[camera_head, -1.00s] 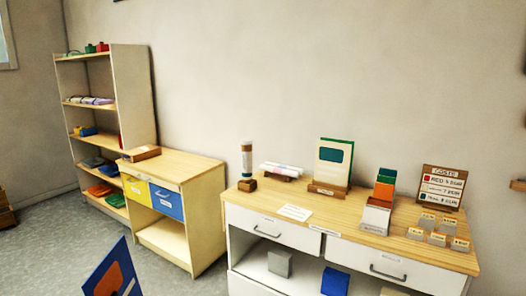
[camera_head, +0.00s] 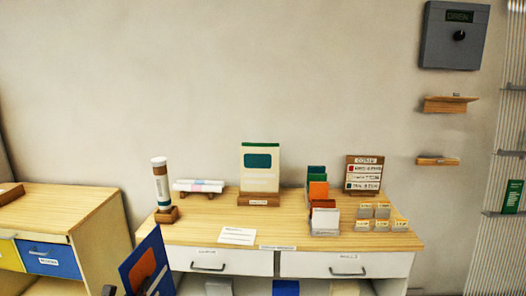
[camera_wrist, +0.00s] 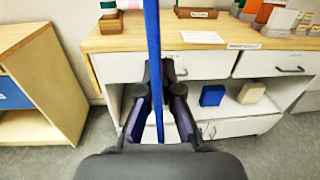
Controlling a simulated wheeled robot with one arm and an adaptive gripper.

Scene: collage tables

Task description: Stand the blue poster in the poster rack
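The blue poster (camera_head: 146,262), with an orange shape on its face, stands upright and tilted at the lower left of the head view. In the wrist view the poster (camera_wrist: 154,50) shows edge-on as a thin blue strip. My gripper (camera_wrist: 159,70) is shut on it, one finger on each side. A wooden stand (camera_head: 258,200) on the white-fronted table holds a cream poster with a green border. To its right, a tiered rack (camera_head: 323,230) holds green, orange and grey pieces. I cannot tell which of these is the poster rack. My gripper is in front of the table, apart from both.
The white-fronted table (camera_head: 225,259) also bears a tube in a wooden holder (camera_head: 162,190), rolled paper (camera_head: 198,186), a white card (camera_head: 237,236), a costs board (camera_head: 364,172) and small labelled blocks (camera_head: 380,211). Another wooden table (camera_head: 70,208) stands at left.

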